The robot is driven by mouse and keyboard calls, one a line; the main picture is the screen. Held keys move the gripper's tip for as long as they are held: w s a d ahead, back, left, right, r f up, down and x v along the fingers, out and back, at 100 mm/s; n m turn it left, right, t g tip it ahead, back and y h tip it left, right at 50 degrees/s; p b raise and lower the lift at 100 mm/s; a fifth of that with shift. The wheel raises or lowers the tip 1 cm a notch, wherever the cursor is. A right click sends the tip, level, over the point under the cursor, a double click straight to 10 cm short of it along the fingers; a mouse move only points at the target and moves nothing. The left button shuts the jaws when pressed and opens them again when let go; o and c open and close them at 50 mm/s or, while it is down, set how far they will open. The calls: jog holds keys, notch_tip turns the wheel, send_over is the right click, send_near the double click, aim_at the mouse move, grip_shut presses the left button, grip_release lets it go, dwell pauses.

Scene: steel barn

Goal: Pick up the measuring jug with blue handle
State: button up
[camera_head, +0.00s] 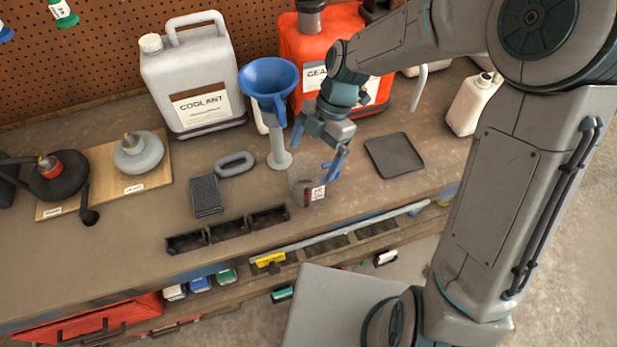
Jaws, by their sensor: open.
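The measuring jug (304,187) is a small clear vessel with a red-and-white label, standing on the workbench (130,235) near its front edge. Its blue handle (331,171) is on the right side, partly hidden by a finger. My gripper (318,152) is open, with its fingers pointing down over the jug. The right finger overlaps the handle in the picture; the left finger is higher, beside the blue funnel. I cannot tell whether a finger touches the jug.
A blue funnel (268,78) on a grey stand (279,158) is close left of my gripper. Behind stand a grey coolant can (195,75) and a red can (305,45). A black tray (395,155) lies right; small black bins (228,229) lie front left.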

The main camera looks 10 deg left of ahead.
jog(key=p, duration=0.1)
send_over(306, 172)
jog(key=s, duration=0.3)
jog(key=shift+s+d+f, duration=0.1)
jog(key=shift+d+f, duration=0.1)
jog(key=shift+f, duration=1.2)
jog(key=shift+s+d+f, duration=0.1)
jog(key=shift+d+f, duration=0.05)
jog(key=shift+f, duration=1.25)
jog(key=c, duration=1.1)
